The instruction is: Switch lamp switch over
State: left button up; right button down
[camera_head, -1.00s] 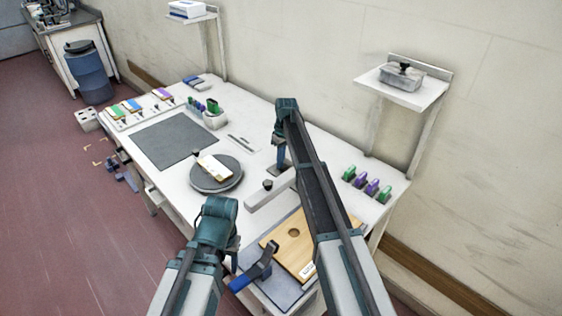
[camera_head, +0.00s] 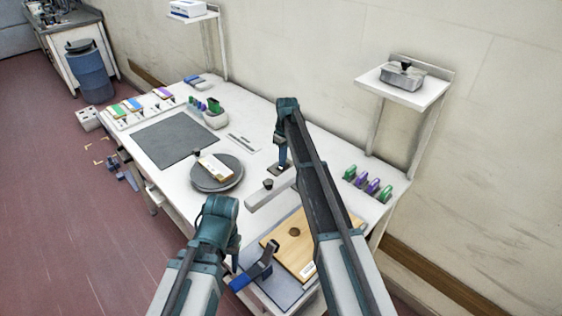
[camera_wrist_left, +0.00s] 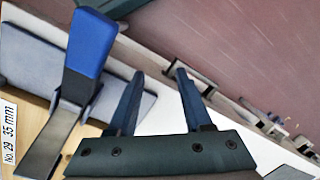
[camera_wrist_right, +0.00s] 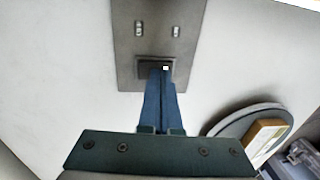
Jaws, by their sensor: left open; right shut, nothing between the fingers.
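The lamp switch is a small dark rocker (camera_wrist_right: 148,67) on a grey plate (camera_wrist_right: 125,45) with two small light windows, seen in the right wrist view. A small white mark shows beside the fingertips. My left gripper (camera_wrist_left: 160,73) is open and empty near the bench's front edge, beside a blue-handled lever (camera_wrist_left: 90,45).
A round grey turntable (camera_head: 216,184) carries a small labelled block. A wooden board (camera_head: 292,247) is at the near end. Green and purple clips (camera_head: 372,187) stand at the right edge. A dark mat (camera_head: 175,139) lies farther left.

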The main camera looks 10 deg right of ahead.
pick_arm(q)
jog(key=shift+r, duration=0.1)
pick_arm(e)
jog(key=shift+w+d+r, duration=0.1)
jog(key=shift+w+d, duration=0.05)
jog(key=shift+d, duration=0.1)
pick_arm(q)
jog(key=shift+r, duration=0.15)
pick_arm(e)
jog(key=shift+r, duration=0.15)
pick_arm(q)
notch_tip(320, 180, up, 14)
jog(key=p, duration=1.4)
jog(key=shift+d, duration=0.35)
pick_arm(e)
notch_tip(320, 180, up, 14)
jog(key=s+a, duration=0.1)
jog(key=shift+a, duration=0.2)
pick_arm(q)
jog(key=shift+f, duration=0.25)
pick_arm(e)
jog(key=shift+f, duration=0.25)
